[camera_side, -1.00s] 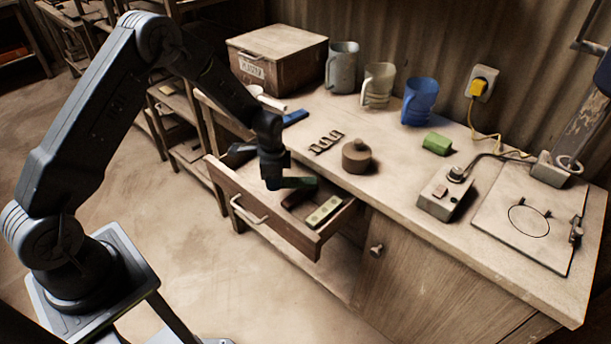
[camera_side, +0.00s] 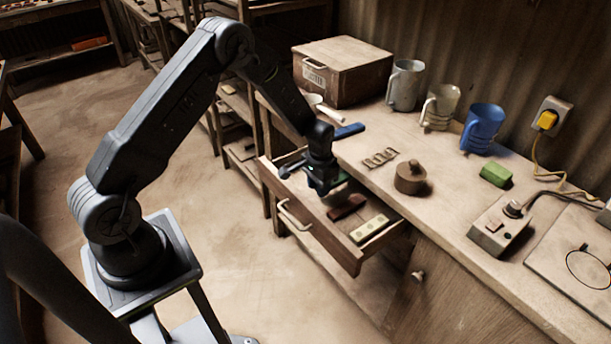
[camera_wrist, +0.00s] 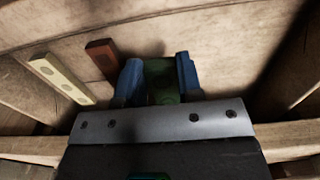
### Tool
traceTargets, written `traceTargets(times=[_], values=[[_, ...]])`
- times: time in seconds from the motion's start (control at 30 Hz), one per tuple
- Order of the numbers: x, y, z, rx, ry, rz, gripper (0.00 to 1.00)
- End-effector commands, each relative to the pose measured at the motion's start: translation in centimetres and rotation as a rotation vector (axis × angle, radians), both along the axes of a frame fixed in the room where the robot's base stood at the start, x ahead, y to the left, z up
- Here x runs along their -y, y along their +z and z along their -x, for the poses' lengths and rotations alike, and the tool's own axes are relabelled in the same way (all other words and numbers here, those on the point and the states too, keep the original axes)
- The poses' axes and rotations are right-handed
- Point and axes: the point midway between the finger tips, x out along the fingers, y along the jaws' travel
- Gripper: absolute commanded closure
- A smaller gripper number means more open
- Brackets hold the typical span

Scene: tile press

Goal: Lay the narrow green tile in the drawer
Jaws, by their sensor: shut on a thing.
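My gripper (camera_side: 325,185) is over the open drawer (camera_side: 310,222), in its left part in the side view. In the wrist view its blue fingers (camera_wrist: 160,80) are shut on the narrow green tile (camera_wrist: 162,82), one on each side. In the side view the tile is mostly hidden by the gripper, with a little green (camera_side: 339,187) showing. I cannot tell whether the tile touches the drawer floor. A red-brown tile (camera_wrist: 103,58) and a cream tile with dots (camera_wrist: 60,78) lie in the drawer, left of the gripper in the wrist view.
The drawer's walls and front handle (camera_side: 292,216) are close around the gripper. On the bench stand a lidded brown pot (camera_side: 410,180), a green block (camera_side: 496,175), a blue bar (camera_side: 349,131), several mugs, a wooden box (camera_side: 343,70) and a switch box (camera_side: 502,225).

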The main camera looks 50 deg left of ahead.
Motion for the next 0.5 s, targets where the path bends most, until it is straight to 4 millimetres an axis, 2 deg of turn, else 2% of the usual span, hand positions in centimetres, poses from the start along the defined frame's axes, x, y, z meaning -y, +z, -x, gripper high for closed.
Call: traceTargets(times=[0.1, 0.3, 0.5], values=[[-3.3, 0.0, 0.0, -0.001, 0.005, 0.0, 0.93], [-7.8, 0.0, 0.0, 0.001, 0.002, 0.0, 0.93], [-9.7, 0.0, 0.0, 0.0, -0.001, 0.0, 0.93]])
